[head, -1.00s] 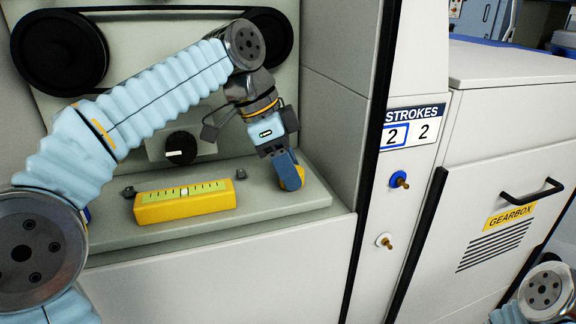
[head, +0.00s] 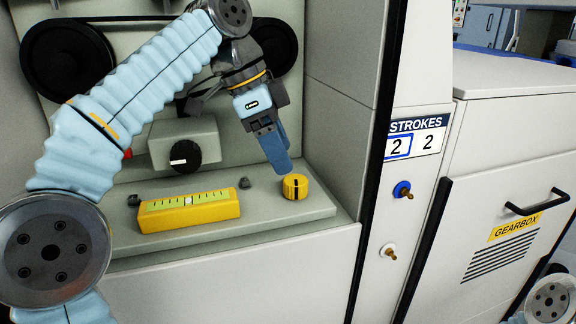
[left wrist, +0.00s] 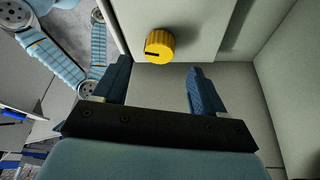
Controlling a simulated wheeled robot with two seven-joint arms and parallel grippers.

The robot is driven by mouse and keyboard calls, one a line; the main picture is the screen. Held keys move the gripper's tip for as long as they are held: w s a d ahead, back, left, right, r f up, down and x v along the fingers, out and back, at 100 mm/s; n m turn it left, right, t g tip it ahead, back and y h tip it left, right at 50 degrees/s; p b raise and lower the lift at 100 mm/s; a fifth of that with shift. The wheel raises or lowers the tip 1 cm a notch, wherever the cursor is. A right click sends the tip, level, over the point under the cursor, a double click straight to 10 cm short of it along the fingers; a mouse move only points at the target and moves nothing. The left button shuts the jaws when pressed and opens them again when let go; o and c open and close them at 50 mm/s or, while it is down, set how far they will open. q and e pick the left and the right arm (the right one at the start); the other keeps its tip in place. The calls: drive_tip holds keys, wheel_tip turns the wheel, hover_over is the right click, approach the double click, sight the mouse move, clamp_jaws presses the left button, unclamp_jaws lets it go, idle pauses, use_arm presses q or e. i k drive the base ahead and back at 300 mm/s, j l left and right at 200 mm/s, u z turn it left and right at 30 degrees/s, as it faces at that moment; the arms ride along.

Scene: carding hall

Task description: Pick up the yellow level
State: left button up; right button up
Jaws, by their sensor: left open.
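The yellow level (head: 190,213) lies flat on the grey ledge of the machine, a long block with a pale green scale strip on top. My left gripper (head: 280,166) is open and empty, pointing down to the right of the level and just above a round yellow knob (head: 295,186). In the left wrist view the fingers of my left gripper (left wrist: 157,72) stand wide apart, with the yellow knob (left wrist: 160,46) beyond their tips. The level does not show in that view. My right gripper is out of view.
Two small dark clips sit behind the level, near its ends. A black dial (head: 185,155) on a grey box stands behind it, with a belt and pulleys (head: 160,45) above. A machine wall rises right of the knob. A gearbox cabinet (head: 510,190) stands farther right.

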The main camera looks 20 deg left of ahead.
sight(200, 208)
drive_tip(key=k+l, duration=0.25)
drive_tip(key=k, duration=0.2)
drive_tip(key=k+l, duration=0.25)
drive_tip(key=k, duration=0.2)
